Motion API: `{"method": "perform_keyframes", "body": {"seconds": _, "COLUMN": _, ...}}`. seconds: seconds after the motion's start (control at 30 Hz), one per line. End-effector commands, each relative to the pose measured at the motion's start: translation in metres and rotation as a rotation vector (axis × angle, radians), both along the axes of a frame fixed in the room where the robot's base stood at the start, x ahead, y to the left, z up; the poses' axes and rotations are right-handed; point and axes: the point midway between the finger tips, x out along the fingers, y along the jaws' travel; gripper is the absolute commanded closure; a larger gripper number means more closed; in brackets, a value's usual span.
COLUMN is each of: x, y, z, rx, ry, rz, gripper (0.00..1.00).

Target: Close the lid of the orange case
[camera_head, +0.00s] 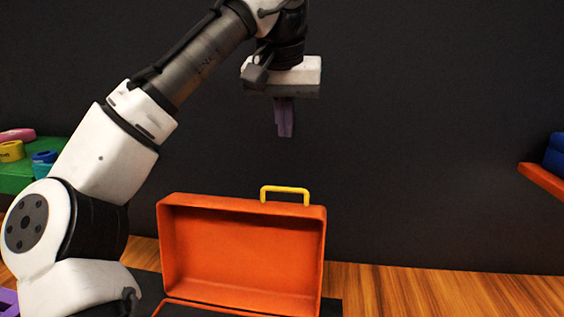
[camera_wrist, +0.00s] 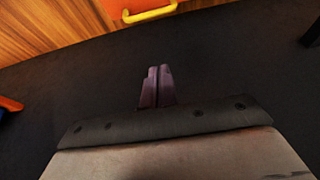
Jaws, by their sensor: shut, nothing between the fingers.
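The orange case (camera_head: 170,309) stands on a dark mat, with its lid (camera_head: 240,250) raised upright and its hollow inner side facing the head camera. A yellow handle (camera_head: 285,189) sits on the lid's top edge; it also shows at the top of the wrist view (camera_wrist: 150,14). Only the rim of the case's lower part shows at the bottom of the head view. My gripper (camera_head: 284,134) points down above and apart from the lid and handle. Its purple fingers (camera_wrist: 158,72) are together, with nothing between them.
A green block (camera_head: 20,178) with colored rings stands at the left. An orange shelf (camera_head: 543,180) with a blue object (camera_head: 555,154) is at the right edge. A dark wall (camera_head: 430,140) rises behind the wooden surface (camera_head: 440,290), which is clear right of the case.

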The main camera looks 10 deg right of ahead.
Motion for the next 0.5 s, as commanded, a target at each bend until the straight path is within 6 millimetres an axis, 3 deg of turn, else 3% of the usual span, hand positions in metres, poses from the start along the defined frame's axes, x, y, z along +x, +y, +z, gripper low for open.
{"method": "perform_keyframes", "body": {"seconds": 0.17, "x": 0.005, "y": -0.003, "z": -0.019, "rx": -0.001, "ry": 0.008, "rz": -0.005, "gripper": 1.00}}
{"method": "perform_keyframes", "body": {"seconds": 0.5, "x": 0.026, "y": -0.012, "z": -0.082, "rx": -0.001, "ry": 0.007, "rz": -0.005, "gripper": 1.00}}
